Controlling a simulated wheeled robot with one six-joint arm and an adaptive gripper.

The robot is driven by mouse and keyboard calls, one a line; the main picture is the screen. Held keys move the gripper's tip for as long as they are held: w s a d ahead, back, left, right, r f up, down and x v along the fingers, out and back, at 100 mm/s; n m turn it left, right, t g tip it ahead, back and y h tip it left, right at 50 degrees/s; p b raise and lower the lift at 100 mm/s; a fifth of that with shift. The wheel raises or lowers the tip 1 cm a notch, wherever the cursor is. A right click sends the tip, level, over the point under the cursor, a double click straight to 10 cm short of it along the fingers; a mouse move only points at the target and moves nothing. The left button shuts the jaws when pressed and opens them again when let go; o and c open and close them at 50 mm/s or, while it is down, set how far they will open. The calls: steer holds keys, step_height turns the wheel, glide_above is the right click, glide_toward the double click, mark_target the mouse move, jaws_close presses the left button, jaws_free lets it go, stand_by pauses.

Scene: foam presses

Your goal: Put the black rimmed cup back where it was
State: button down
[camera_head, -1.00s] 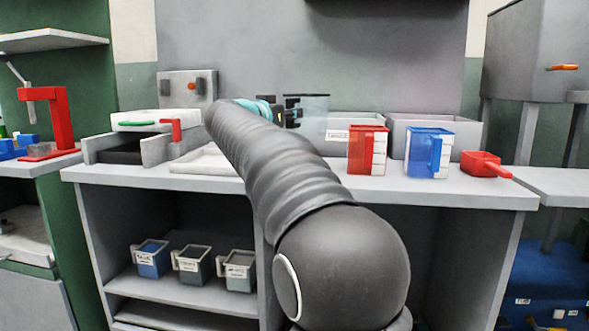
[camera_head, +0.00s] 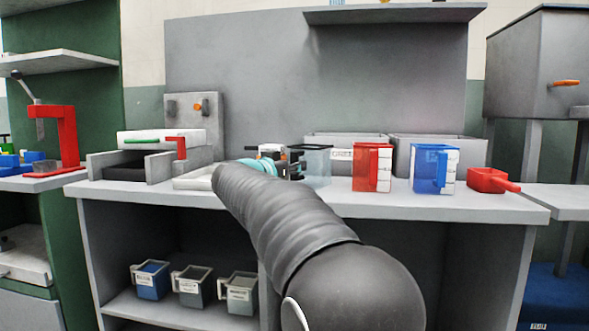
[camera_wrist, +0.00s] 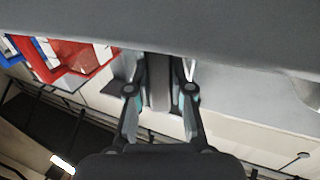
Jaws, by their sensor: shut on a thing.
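The clear cup with the black rim (camera_head: 316,165) is upright at counter height, left of the red cup (camera_head: 366,168). I cannot tell whether its base touches the counter. My gripper (camera_head: 292,163) is at its left side, shut on it. In the wrist view my gripper's fingers (camera_wrist: 160,84) are closed on a grey upright piece that looks like the cup's handle. The cup's body is not clearly made out there. My arm hides part of the counter in front.
On the counter (camera_head: 430,206) stand a blue cup (camera_head: 425,168), a red scoop (camera_head: 487,180) and grey bins (camera_head: 400,143) behind the cups. A press (camera_head: 160,140) is at left. Several labelled cups (camera_head: 192,287) stand on the shelf below. A small gap separates the clear and red cups.

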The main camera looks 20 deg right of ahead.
steer(key=c, duration=1)
jaws_free()
steer(key=shift+f, duration=0.15)
steer(key=shift+c, duration=0.2)
steer(key=shift+a, duration=0.15)
steer(key=v, duration=1.1)
steer(key=shift+s+a+r+p, duration=0.2)
steer(key=shift+s+a+p, duration=0.05)
steer(key=shift+p, duration=0.2)
